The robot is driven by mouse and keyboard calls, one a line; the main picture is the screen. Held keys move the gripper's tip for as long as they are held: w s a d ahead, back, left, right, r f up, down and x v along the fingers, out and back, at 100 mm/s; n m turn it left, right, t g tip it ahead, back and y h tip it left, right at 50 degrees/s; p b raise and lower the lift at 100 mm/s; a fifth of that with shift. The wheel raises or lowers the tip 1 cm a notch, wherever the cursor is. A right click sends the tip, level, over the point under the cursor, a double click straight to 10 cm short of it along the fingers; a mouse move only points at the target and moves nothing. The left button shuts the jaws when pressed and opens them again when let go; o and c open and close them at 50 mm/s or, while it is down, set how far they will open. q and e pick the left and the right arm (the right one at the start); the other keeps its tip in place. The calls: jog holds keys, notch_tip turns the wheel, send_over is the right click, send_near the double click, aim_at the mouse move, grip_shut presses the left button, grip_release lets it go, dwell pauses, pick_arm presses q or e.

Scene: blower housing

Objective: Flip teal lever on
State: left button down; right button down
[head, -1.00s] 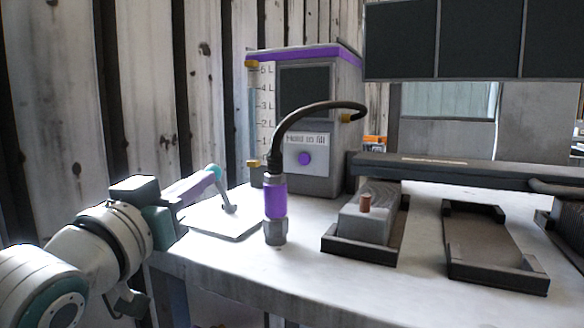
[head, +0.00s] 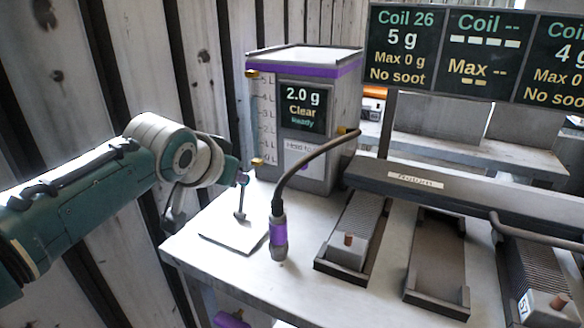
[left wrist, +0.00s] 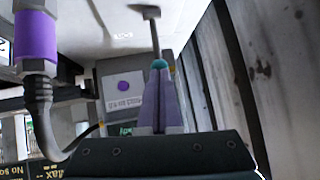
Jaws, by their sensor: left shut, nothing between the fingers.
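The teal lever (head: 241,196) stands near upright on a pale base plate (head: 225,238) at the table's left end. Its teal knob is at the top of a grey stalk. My left gripper (head: 239,174) is at the knob, on its left side. In the left wrist view my purple fingers (left wrist: 160,72) are closed together, and the lever's knob (left wrist: 159,63) shows right at their tips. I cannot tell whether they touch. Nothing is held between the fingers. My right gripper is in neither view.
A nozzle (head: 279,232) with a purple collar hangs from a curved hose just right of the lever. A grey tank unit (head: 318,165) with a lit "2.0 g Clear Ready" display stands behind. Lit coil screens (head: 402,45) are above. Trays (head: 437,262) fill the right side.

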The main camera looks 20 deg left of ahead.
pick_arm(q)
jog(key=shift+w+g, duration=0.4)
jog(key=shift+w, duration=0.1)
jog(key=shift+w+d+f, duration=0.1)
jog(key=shift+w, duration=0.3)
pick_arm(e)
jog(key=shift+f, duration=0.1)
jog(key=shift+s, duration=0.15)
